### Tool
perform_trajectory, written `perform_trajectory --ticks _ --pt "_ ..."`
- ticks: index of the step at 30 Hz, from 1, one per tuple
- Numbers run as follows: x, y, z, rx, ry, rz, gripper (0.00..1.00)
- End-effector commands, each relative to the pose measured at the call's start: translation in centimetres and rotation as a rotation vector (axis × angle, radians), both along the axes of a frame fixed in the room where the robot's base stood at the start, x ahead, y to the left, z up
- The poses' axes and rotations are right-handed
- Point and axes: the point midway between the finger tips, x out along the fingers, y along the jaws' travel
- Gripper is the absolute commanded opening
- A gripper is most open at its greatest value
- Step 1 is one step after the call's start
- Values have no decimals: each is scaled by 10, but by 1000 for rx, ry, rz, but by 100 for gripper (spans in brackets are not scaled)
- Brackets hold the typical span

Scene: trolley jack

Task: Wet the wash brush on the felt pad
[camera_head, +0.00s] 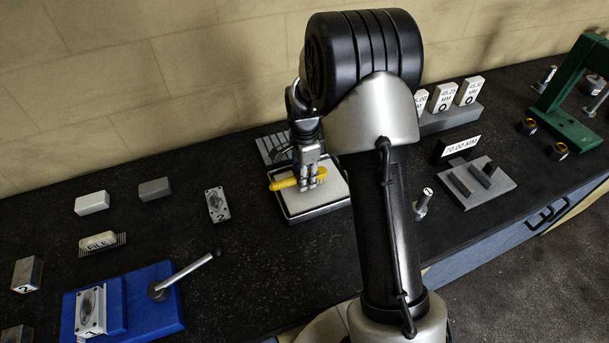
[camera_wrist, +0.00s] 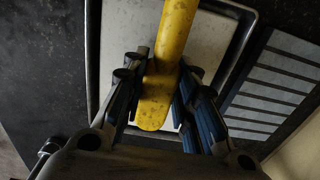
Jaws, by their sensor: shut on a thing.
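My gripper (camera_head: 312,182) is shut on the yellow wash brush (camera_head: 284,184), over the tray at the middle of the bench. In the wrist view the brush's yellow handle (camera_wrist: 177,35) runs between the fingers of my gripper (camera_wrist: 165,75). The bristles cannot be made out. The pale felt pad (camera_head: 325,197) lies in a shallow dark-rimmed tray, below the brush. The pad also shows in the wrist view (camera_wrist: 130,35). Whether the brush touches the pad cannot be told.
A grey slatted block (camera_head: 272,147) stands just behind the tray. Left are light and dark blocks (camera_head: 154,189), a file block (camera_head: 100,242) and a blue fixture (camera_head: 145,305) with a lever. Right are a grey slotted block (camera_head: 478,183) and a green frame (camera_head: 570,95).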

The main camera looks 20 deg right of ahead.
Motion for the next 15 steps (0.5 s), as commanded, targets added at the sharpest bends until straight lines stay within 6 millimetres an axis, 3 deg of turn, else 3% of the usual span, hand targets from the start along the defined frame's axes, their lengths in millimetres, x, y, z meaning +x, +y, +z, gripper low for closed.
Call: perform_trajectory --ticks 15 --pt "0 0 -6 0 -1 0 7"
